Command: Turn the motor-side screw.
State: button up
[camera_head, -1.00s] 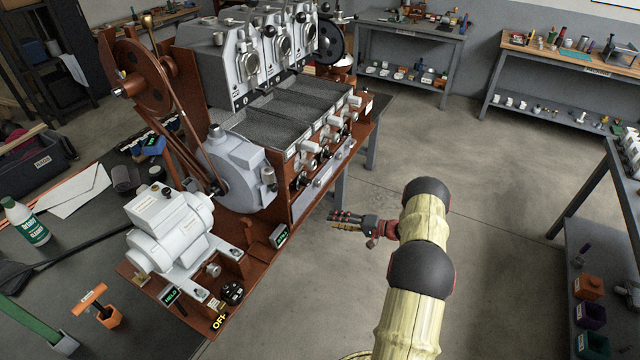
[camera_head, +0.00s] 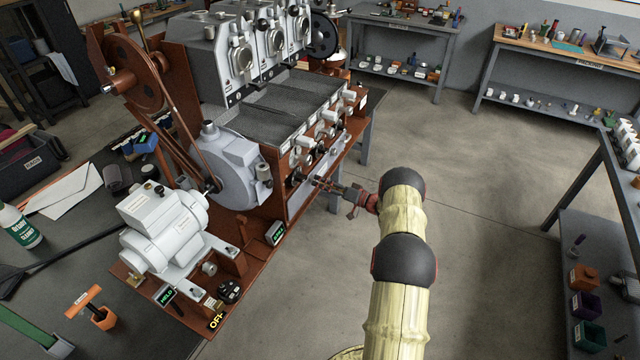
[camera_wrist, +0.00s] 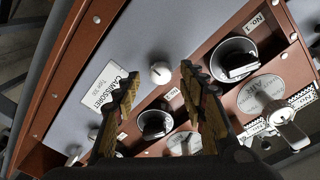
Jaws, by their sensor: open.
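My gripper (camera_head: 322,184) is open and empty at the front of the brown roaster, by its grey lower panel (camera_head: 300,201). In the wrist view its two fingers (camera_wrist: 159,78) stand apart. A small round silver screw head (camera_wrist: 160,73) on the grey panel (camera_wrist: 150,35) shows between the fingertips; contact cannot be told. A second silver screw head (camera_wrist: 74,154) sits at lower left, beyond the left finger. I cannot tell for sure which one is motor-side. The white motor (camera_head: 165,228) stands at the machine's near end in the head view.
Black knobs (camera_wrist: 155,124) and silver levers (camera_wrist: 292,132) line the brown strip beside the grey panel. A white plate (camera_wrist: 108,88) is near the left finger. The floor (camera_head: 480,200) right of my arm is clear.

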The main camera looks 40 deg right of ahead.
jog(key=shift+w+a, duration=0.2)
jog(key=shift+w, duration=0.45)
jog(key=c, duration=0.3)
grip_shut()
